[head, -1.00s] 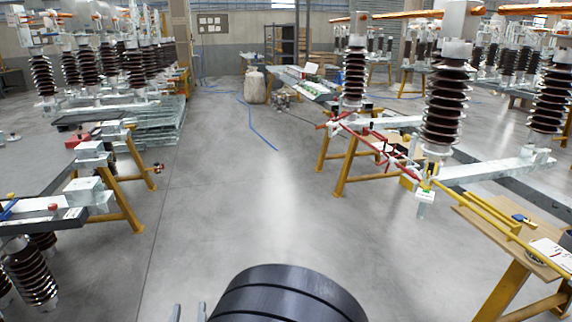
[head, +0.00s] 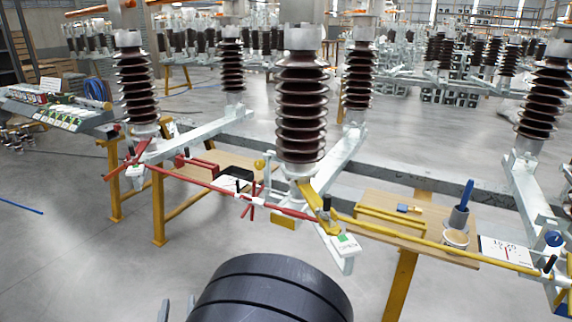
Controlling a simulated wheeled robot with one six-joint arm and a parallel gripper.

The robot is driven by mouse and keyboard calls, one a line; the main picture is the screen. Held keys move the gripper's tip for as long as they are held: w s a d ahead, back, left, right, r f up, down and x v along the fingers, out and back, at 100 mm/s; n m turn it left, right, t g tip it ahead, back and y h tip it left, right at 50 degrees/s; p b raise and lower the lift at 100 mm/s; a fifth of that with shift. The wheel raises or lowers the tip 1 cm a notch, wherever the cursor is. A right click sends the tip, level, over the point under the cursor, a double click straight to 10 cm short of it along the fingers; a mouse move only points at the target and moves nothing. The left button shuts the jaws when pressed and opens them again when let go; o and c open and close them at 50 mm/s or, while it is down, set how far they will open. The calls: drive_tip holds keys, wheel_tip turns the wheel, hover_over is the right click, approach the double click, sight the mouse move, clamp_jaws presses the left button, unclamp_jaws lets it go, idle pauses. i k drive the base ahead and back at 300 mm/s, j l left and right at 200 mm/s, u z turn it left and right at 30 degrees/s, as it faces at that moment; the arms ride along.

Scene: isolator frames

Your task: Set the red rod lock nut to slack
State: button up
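The red rod (head: 205,185) runs from the red fitting at the left insulator down to the yellow lever under the middle insulator. A small dark upright knob (head: 238,186) stands on the rod near a red cross-shaped handle (head: 252,204); I cannot tell which part is the lock nut, or its setting. A white tag with a green mark (head: 345,244) hangs at the rod's right end, partly readable as OPEN.
A yellow rod (head: 440,246) continues right past a wooden table (head: 455,215) with a cup and blue-handled tool. Yellow trestle legs (head: 158,208) stand under the frame. A bench (head: 60,112) is at far left. Floor is clear at front left.

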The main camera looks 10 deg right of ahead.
sight(238, 193)
drive_tip(key=i+j+z, duration=0.25)
drive_tip(key=j+z, duration=0.2)
drive_tip(key=i+j+z, duration=0.1)
drive_tip(key=j+z, duration=0.3)
drive_tip(key=j, duration=0.15)
drive_tip(key=i+j+z, duration=0.1)
drive_tip(key=j+z, duration=0.35)
drive_tip(key=j, duration=0.15)
drive_tip(key=j+z, duration=0.4)
drive_tip(key=j, duration=0.15)
